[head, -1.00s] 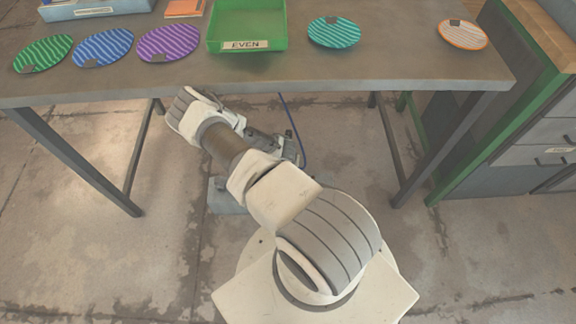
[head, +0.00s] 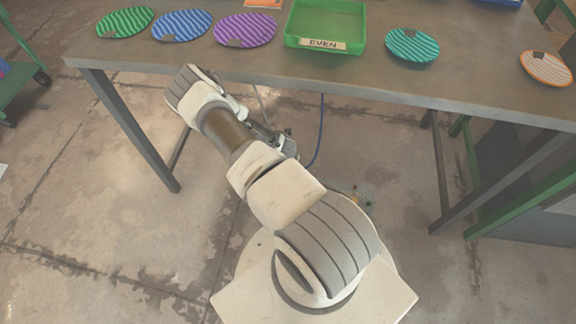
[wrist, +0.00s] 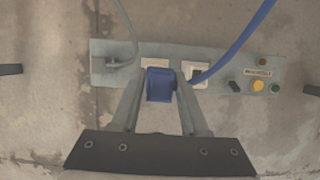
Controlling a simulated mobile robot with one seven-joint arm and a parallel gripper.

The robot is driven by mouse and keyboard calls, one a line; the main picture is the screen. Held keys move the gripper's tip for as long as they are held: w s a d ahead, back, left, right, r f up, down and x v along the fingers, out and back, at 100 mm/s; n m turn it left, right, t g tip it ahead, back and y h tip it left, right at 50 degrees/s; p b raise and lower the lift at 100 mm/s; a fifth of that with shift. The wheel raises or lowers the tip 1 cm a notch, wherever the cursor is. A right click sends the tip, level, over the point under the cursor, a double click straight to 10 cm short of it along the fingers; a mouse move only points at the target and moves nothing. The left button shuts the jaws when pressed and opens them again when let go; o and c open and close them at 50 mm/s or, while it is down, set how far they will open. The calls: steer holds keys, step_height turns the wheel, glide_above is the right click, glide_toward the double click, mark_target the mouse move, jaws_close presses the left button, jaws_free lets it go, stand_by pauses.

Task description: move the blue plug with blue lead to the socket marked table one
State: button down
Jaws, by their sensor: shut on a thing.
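In the wrist view my gripper (wrist: 160,92) is shut on the blue plug (wrist: 160,85), which sits between the fingertips. The blue lead (wrist: 232,48) runs from the upper right down behind the right finger. It also hangs below the table in the head view (head: 320,130). The plug is over the grey socket panel (wrist: 105,75); I cannot tell whether it touches. A pale plate shows just behind the plug and a white socket plate (wrist: 197,73) to its right. Their markings are unreadable, so I cannot tell which is table one. In the head view my arm hides the plug.
A grey lead (wrist: 132,40) enters the panel's left end. A black switch (wrist: 235,87), yellow button (wrist: 258,85) and red and green lamps are at its right. Floor around is clear.

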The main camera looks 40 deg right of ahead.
steer(key=shift+w+a, duration=0.25)
steer(key=shift+a, duration=0.05)
steer(key=shift+f, duration=0.1)
steer(key=shift+f+b, duration=2.25)
steer(key=shift+f, duration=0.35)
steer(key=shift+f, duration=2.05)
steer(key=shift+c, duration=1.7)
jaws_free()
steer(key=shift+a, duration=0.1)
